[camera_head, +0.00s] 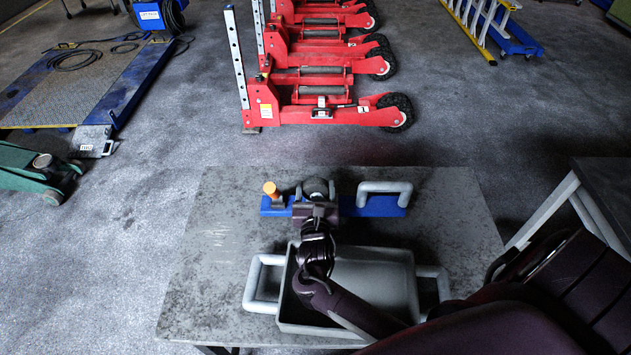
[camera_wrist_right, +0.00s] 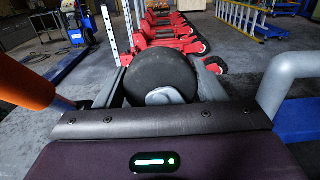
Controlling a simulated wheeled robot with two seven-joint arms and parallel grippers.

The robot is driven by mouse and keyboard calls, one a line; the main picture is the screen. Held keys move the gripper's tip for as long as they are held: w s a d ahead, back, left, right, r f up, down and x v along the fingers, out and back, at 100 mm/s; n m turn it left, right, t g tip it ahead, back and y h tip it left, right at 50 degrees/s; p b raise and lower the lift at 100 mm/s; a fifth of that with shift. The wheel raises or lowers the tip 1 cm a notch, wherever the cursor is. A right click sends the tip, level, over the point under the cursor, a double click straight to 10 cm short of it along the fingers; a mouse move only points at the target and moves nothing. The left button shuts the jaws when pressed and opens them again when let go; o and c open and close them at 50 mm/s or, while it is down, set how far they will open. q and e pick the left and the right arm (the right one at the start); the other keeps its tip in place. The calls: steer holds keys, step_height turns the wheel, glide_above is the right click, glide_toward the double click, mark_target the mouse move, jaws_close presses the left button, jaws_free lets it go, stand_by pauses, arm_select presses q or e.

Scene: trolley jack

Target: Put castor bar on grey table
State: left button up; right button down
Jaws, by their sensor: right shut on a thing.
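The castor bar (camera_head: 375,211) is a blue bar with an orange peg at its left, a dark round wheel in the middle and a grey handle at its right. It shows over the far part of a speckled grey table (camera_head: 215,260). I cannot tell whether it touches the top. My right gripper (camera_head: 316,197) is shut on its middle. In the right wrist view the dark wheel (camera_wrist_right: 160,75) is between the fingers, with the orange peg at left and the grey handle at right. My left gripper is not in view.
A grey tray (camera_head: 285,310) with side handles stands on the table just nearer than the bar. The left of the tabletop is clear. Another dark grey table (camera_head: 612,180) is at right. Red jack units (camera_head: 325,113) stand on the floor beyond. A green jack (camera_head: 35,180) is at left.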

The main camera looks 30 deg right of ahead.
steer(key=shift+w, duration=0.15)
steer(key=shift+f, duration=0.1)
steer(key=shift+f, duration=0.35)
steer(key=shift+f, duration=0.15)
steer(key=shift+c, duration=1.6)
jaws_free()
steer(key=shift+f, duration=0.15)
steer(key=r+b+v, duration=0.1)
steer(key=v, duration=1.1)
steer(key=shift+s, duration=0.25)
